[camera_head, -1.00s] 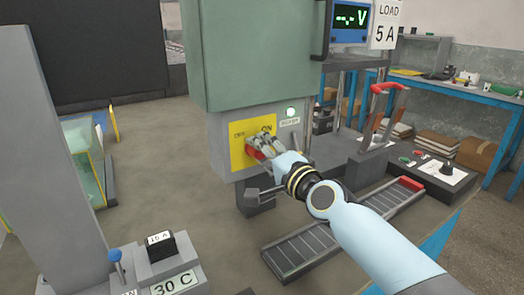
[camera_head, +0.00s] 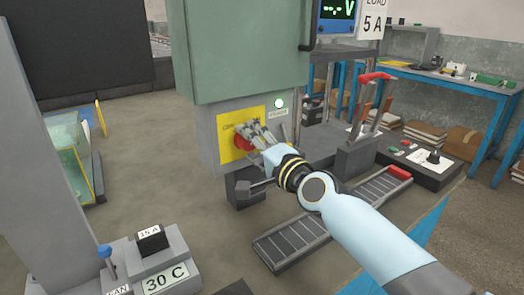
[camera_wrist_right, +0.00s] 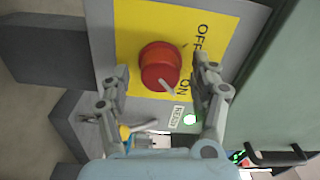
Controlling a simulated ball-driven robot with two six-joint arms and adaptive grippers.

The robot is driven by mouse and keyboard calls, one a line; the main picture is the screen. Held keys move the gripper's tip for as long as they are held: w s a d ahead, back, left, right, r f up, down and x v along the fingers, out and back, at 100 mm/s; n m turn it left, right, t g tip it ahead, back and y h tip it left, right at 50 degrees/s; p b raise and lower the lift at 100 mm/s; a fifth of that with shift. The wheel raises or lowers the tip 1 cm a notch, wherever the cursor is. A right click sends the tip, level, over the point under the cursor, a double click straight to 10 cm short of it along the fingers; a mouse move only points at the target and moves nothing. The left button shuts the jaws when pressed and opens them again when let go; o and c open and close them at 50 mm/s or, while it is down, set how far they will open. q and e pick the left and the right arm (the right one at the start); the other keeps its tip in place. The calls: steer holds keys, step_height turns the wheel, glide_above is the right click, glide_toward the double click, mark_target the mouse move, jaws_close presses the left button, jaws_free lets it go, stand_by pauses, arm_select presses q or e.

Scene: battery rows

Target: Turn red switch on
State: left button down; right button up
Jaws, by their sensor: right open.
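The red switch (camera_head: 242,141) is a round knob on a yellow plate (camera_head: 223,150) at the front of the grey cabinet base. In the right wrist view, the red knob (camera_wrist_right: 160,66) has a pale pointer mark at its lower edge, and the words OFF and ON stand to its right. My right gripper (camera_head: 250,132) is open in front of the knob. In the wrist view its two fingers (camera_wrist_right: 160,80) stand on either side of the knob with a gap to each. Whether the fingertips reach the knob's depth is unclear. My left gripper is out of view.
A lit lamp (camera_head: 279,103) with a READY label is beside the plate. The green cabinet (camera_head: 245,50) overhangs above. A grey rail with cells (camera_head: 300,230) lies on the floor below my arm.

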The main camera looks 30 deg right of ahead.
steer(key=s, duration=1.1)
steer(key=shift+s+d, duration=0.25)
steer(key=shift+d, duration=0.2)
